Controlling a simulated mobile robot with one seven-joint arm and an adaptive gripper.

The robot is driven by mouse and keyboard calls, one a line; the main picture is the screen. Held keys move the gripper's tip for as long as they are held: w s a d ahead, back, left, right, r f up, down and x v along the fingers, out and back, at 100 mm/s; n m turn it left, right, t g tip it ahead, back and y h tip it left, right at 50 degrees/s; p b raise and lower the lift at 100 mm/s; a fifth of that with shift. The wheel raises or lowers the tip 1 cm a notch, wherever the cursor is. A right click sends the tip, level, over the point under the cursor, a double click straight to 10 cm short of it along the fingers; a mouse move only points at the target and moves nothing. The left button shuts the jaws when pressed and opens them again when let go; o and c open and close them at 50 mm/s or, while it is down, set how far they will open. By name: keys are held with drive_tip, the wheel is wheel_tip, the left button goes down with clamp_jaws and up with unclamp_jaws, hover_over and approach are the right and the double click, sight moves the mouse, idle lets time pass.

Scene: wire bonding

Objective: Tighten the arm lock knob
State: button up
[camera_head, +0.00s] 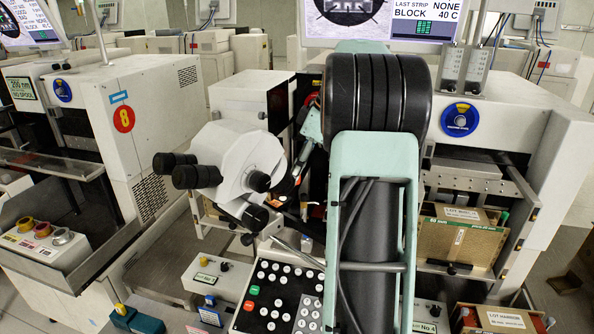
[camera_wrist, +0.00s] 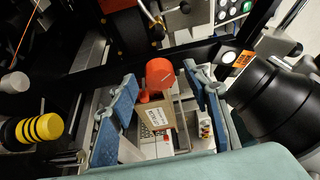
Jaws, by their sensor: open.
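A red-orange cylindrical knob (camera_wrist: 160,74) shows in the wrist view, between the far ends of my gripper's fingers; it may be the arm lock knob, but no label shows. My gripper (camera_wrist: 162,80) is open, with a blue-padded finger on each side of the knob. I see no clear contact, and the depth between them is hard to judge. The white microscope (camera_head: 236,163) with black eyepieces stands left of my arm there.
A black cylindrical microscope part (camera_wrist: 272,98) is close to the right finger. A keypad panel (camera_head: 287,297) lies below the microscope. A cardboard box (camera_head: 462,240) sits right of my arm. A yellow-and-black knob (camera_wrist: 40,128) is at the wrist view's left.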

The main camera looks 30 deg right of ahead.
drive_tip(key=c, duration=1.2)
drive_tip(key=shift+o, duration=0.2)
drive_tip(key=shift+m+b, duration=0.3)
drive_tip(key=shift+a+f+m+t+h+b, duration=0.15)
drive_tip(key=shift+m+t+h+b, duration=0.15)
drive_tip(key=shift+m+h+b, duration=0.5)
drive_tip(key=m, duration=0.4)
drive_tip(key=shift+s+a+h, duration=0.1)
drive_tip(key=shift+a+h, duration=0.05)
drive_tip(key=shift+h, duration=0.15)
drive_tip(key=m+h, duration=0.1)
drive_tip(key=m, duration=0.2)
drive_tip(key=shift+a+t, duration=0.1)
drive_tip(key=shift+t, duration=0.2)
drive_tip(key=shift+m+h, duration=0.7)
drive_tip(key=shift+m, duration=0.8)
